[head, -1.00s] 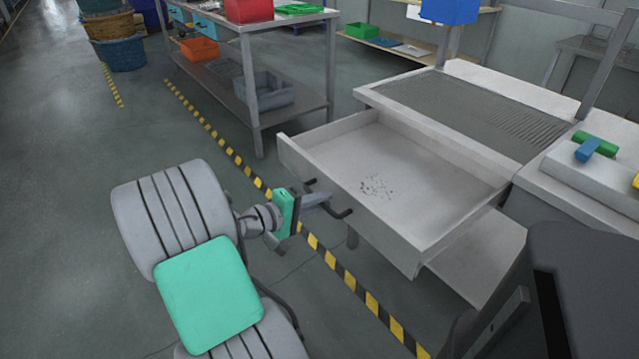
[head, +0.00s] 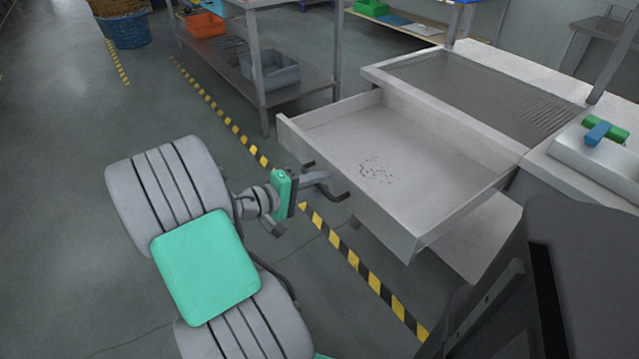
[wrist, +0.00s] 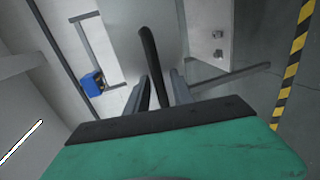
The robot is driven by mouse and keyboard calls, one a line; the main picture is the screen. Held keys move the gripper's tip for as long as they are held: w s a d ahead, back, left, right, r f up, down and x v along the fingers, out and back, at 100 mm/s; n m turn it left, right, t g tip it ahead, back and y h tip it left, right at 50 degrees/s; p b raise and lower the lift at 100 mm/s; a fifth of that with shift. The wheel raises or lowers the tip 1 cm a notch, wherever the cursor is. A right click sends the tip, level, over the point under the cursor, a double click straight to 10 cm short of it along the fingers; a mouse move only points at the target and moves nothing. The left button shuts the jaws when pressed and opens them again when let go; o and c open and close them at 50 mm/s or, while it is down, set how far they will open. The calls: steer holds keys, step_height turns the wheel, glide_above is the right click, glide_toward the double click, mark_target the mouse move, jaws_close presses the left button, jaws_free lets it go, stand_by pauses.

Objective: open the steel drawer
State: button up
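The steel drawer (head: 462,218) is pulled far out of the bench at the right of the head view. Its inside is bare except for small dark specks on the bottom. Its dark bar handle (head: 340,195) is on the front panel. My gripper (head: 318,180) is at this handle, with the fingers on either side of the bar. In the wrist view the handle (wrist: 148,50) runs down between the two fingers (wrist: 162,88), which look shut on it. The exact contact is partly hidden by the gripper body.
The bench (head: 440,75) with a ribbed sunken top stands behind the drawer. A steel shelf table (head: 300,85) with a grey bin (head: 272,72) stands to the left. Yellow-black tape (head: 345,250) crosses the floor under the drawer front. Floor at the left is clear.

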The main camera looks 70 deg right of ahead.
steer(key=shift+r, duration=0.1)
steer(key=p+v, duration=0.5)
steer(key=v, duration=0.2)
steer(key=shift+w+a+p, duration=0.25)
steer(key=shift+a+p, duration=0.1)
steer(key=shift+p, duration=0.05)
